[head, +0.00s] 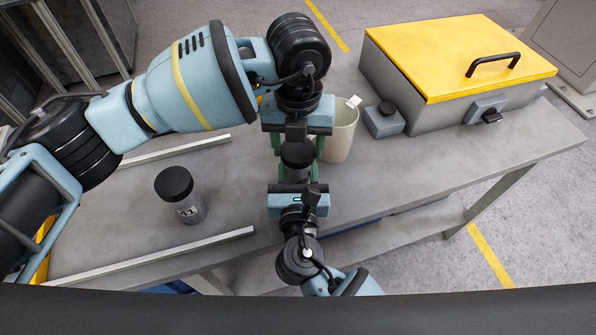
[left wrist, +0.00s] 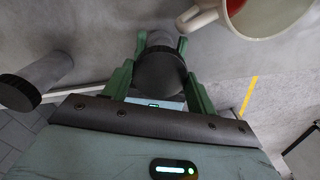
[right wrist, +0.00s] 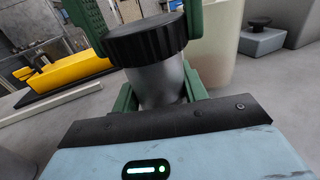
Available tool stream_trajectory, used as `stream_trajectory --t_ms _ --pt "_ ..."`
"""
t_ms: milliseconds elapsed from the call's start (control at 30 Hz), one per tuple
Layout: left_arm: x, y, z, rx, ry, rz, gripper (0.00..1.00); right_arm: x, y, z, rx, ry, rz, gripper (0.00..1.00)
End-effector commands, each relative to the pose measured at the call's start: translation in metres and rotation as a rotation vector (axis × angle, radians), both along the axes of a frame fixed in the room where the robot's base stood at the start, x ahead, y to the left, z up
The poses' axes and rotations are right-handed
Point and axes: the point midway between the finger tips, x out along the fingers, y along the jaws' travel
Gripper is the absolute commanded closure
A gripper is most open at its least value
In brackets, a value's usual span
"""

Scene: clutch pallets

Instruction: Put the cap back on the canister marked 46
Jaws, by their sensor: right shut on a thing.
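A grey canister (right wrist: 160,85) is held upright between the fingers of my right gripper (head: 298,186), which is shut on it. A black ribbed cap (right wrist: 145,42) sits on top of the canister; whether it is screwed down I cannot tell. The cap also shows in the left wrist view (left wrist: 160,72). My left gripper (head: 297,142) is above, pointing down, its green fingers on either side of the cap, seemingly open. The held canister's number is not visible. Another capped canister (head: 188,208) stands on the bench to the left; its small number is hard to read.
A cream mug (head: 341,135) stands close to the right of the grippers. A grey case with a yellow lid (head: 455,58) and a small grey block with a black knob (head: 384,119) stand further right. Metal rails (head: 160,254) lie on the bench (head: 120,215) at left.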

Motion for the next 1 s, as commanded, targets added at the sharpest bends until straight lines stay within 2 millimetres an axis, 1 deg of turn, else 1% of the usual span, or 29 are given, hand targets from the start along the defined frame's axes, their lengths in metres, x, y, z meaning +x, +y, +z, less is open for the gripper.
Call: stream_trajectory --t_ms 167,267,367,1000 --pt "0.0002 0.0003 0.0002 0.001 0.000 -0.017 0.71 -0.0003 -0.0002 -0.0013 0.000 0.003 0.000 1.00" --pt "0.0004 0.0003 0.0005 0.001 -0.001 -0.098 0.71 -0.0003 -0.0002 -0.0013 0.000 0.003 -0.001 1.00" --pt "0.0008 0.0005 0.0007 0.002 -0.002 -0.245 0.71 -0.0003 -0.0002 -0.0013 0.000 0.003 0.000 1.00" --pt "0.0005 0.0002 -0.0001 0.002 -0.002 -1.315 0.71 -0.0003 -0.0003 -0.0013 0.000 0.003 -0.001 1.00"
